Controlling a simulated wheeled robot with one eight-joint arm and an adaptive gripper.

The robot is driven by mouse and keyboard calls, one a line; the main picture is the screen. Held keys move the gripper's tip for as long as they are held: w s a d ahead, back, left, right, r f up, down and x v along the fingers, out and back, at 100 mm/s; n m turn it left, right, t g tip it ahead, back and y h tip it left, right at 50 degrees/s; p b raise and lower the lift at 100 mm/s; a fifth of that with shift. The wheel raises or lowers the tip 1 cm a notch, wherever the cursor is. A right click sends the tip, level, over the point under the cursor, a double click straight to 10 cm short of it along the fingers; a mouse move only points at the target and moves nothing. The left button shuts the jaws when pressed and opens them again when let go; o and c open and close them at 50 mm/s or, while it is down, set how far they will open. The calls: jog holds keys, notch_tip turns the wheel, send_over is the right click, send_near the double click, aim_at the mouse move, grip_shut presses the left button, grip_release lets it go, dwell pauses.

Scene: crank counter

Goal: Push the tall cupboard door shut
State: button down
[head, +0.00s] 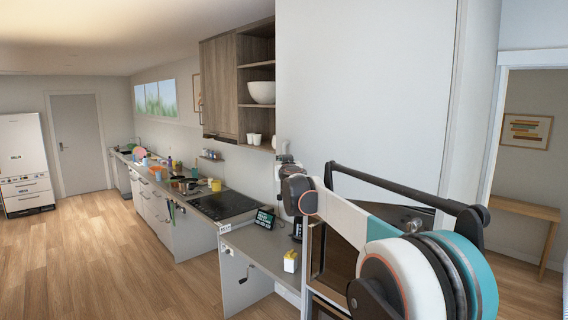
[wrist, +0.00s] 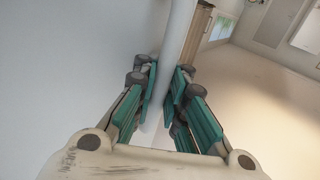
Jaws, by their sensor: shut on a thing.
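The tall cupboard door (head: 365,90) is a large plain white panel that fills the upper middle of the head view. Its left edge stands beside the open wooden shelves. My gripper (head: 285,162) is at this left edge, small and partly hidden by my arm. The angle of the door is hard to tell from these views.
Dark oven fronts (head: 330,252) lie below the panel, partly behind my arm. Wooden floor (head: 120,260) is clear at left. A doorway opens at right.

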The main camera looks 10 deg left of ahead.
jog(key=shift+m+h, duration=0.5)
jog(key=shift+h, duration=0.2)
jog(key=shift+w+d+p, duration=0.2)
jog(key=shift+w+p, duration=0.05)
jog(key=shift+w, duration=0.85)
jog(key=shift+w+d+p, duration=0.15)
jog(key=shift+w+p, duration=0.1)
jog(key=shift+w, duration=0.8)
jog(key=shift+w+t, duration=0.1)
jog(key=shift+t, duration=0.2)
jog(key=c, duration=1.6)
grip_release()
jog(key=shift+d, duration=0.15)
jog(key=shift+s, duration=0.75)
jog(key=v, duration=1)
jog(key=shift+s, duration=0.25)
